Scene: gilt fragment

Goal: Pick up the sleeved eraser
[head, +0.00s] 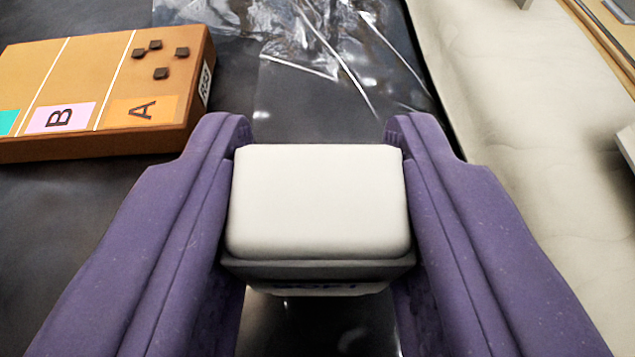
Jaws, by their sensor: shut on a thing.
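The sleeved eraser (318,205) is a white block with rounded edges, in the middle of the head view. A grey band and part of a printed sleeve show below its white end. My gripper (318,190) has two purple fingers, one on each side of the eraser, and is shut on it. The lower part of the eraser is mostly hidden. I cannot tell from this view whether the eraser touches the surface below.
An orange-brown board (75,80) with lettered A and B patches and several small dark squares lies at the upper left. Crumpled clear plastic film (300,40) lies on the dark surface (290,115) at the back. A pale cloth-like surface (510,110) runs along the right.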

